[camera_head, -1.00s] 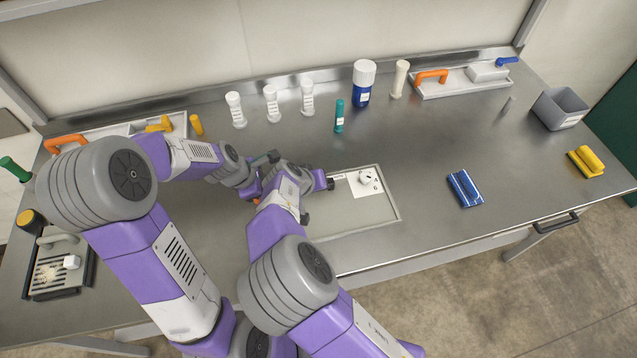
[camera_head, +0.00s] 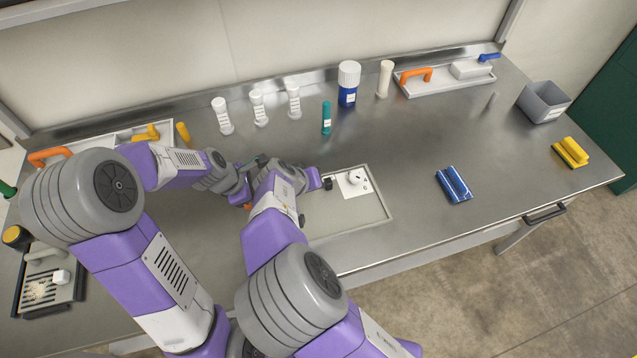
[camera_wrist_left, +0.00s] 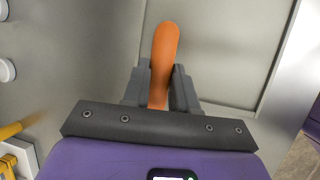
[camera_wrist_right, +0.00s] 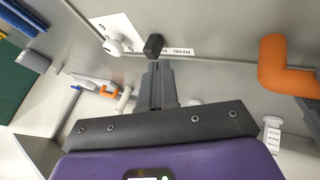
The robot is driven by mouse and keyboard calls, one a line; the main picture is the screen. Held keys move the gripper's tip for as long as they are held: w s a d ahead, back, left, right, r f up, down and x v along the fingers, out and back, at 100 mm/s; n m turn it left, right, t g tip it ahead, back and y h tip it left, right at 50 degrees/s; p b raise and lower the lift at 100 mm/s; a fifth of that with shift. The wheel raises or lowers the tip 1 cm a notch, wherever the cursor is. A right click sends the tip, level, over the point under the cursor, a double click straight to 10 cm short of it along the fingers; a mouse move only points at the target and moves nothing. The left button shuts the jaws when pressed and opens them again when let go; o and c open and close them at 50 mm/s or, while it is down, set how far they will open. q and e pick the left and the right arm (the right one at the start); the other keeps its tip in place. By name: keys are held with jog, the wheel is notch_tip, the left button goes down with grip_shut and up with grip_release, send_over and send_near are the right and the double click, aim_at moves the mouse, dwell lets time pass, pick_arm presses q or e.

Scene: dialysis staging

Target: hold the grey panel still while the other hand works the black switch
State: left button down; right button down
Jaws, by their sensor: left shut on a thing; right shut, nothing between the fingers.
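The grey panel (camera_head: 352,214) lies flat on the steel bench, with a white label plate and a round white knob (camera_head: 355,177) at its far right part. My left gripper (camera_wrist_left: 160,88) is shut on an orange handle (camera_wrist_left: 165,48); in the head view my arms mostly hide this grip. The handle also shows in the right wrist view (camera_wrist_right: 285,68), beside the panel's surface. The black switch (camera_wrist_right: 154,44) stands beside the white label. My right gripper (camera_wrist_right: 156,75) is shut and empty, its fingertips very close to the switch; I cannot tell whether they touch.
White bottles (camera_head: 259,107), a green tube (camera_head: 326,117) and a blue jar (camera_head: 348,86) stand behind the panel.

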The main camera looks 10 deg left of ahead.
jog(key=v, duration=0.5)
pick_arm(q)
jog(key=c, duration=0.6)
grip_release()
jog(key=shift+p+v, duration=3.2)
jog(key=shift+v, duration=0.8)
pick_arm(e)
notch_tip(320, 180, up, 6)
jog(key=shift+r, duration=0.2)
